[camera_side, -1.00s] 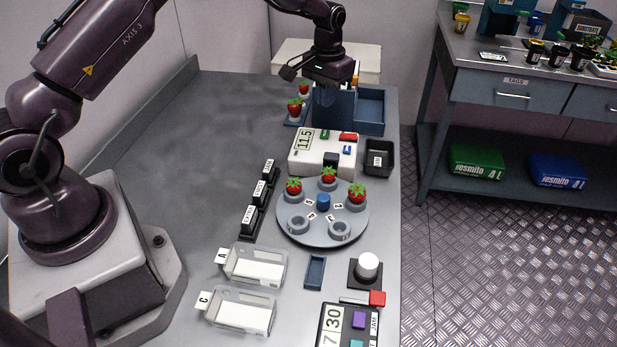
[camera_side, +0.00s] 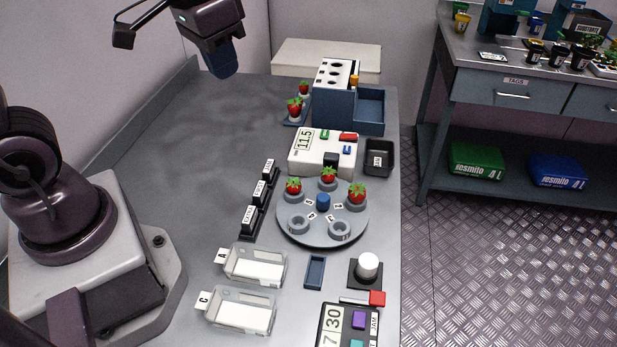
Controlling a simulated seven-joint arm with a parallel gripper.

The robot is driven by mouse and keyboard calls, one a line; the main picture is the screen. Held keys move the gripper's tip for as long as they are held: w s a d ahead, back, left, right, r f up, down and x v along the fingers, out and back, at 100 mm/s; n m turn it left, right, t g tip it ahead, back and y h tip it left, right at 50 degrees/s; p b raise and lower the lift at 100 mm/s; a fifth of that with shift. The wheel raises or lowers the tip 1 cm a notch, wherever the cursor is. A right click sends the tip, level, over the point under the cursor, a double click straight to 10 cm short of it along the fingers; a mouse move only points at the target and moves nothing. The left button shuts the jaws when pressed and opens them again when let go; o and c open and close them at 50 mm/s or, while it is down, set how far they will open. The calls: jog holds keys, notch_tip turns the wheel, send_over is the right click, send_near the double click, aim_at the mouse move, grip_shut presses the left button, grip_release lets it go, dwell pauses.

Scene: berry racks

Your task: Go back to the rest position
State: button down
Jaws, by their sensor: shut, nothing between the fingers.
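My gripper (camera_side: 222,62) hangs in the air over the back left part of the table (camera_side: 160,110), fingers pointing down. It is shut and empty, and no object is near its fingertips. My wrist and its side camera show at the top of the view. The middle of my arm is out of the picture.
A blue sizing box (camera_side: 333,108) with holes and two berries (camera_side: 294,109) beside it stand at the back right. In front are a white scale (camera_side: 318,160), a round turntable (camera_side: 322,238) with several berries, and two clear trays (camera_side: 256,266). The left table surface is clear.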

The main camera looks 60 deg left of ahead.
jog(key=s+d+r+t, duration=0.2)
jog(key=s+r+t, duration=0.1)
jog(key=s, duration=0.4)
jog(key=shift+r+m, duration=0.4)
jog(key=shift+r, duration=0.15)
